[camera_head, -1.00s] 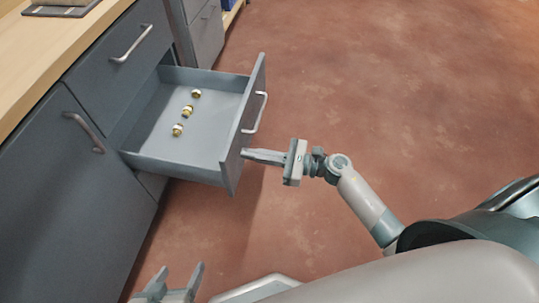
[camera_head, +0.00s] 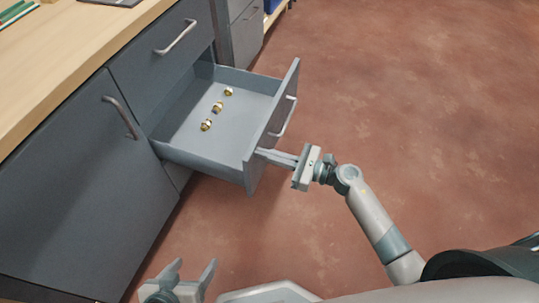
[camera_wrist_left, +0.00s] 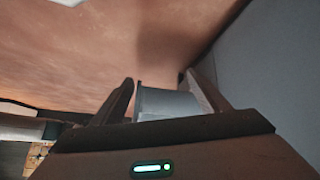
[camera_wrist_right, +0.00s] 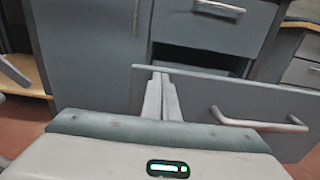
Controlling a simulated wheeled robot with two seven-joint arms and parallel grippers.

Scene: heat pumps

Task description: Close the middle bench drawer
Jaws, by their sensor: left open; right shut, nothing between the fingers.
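The middle bench drawer (camera_head: 190,120) stands open from the grey bench, with several small brass pieces (camera_head: 217,106) lying inside. Its front panel (camera_head: 272,125) carries a bar handle (camera_head: 284,117), which also shows in the right wrist view (camera_wrist_right: 258,120). My right gripper (camera_head: 259,153) is shut and empty, its fingertips at the outer face of the front panel, near the panel's closer end and beside the handle. They seem to touch the panel. My left gripper (camera_head: 195,265) is open and empty, low in front of the bench and apart from the drawer; its fingers show in the left wrist view (camera_wrist_left: 158,84).
A shut drawer (camera_head: 165,50) lies above the open one, and a cabinet door (camera_head: 80,180) with a handle is to its left. The wooden worktop (camera_head: 75,60) runs along the top left. The red-brown floor (camera_head: 430,110) to the right is clear.

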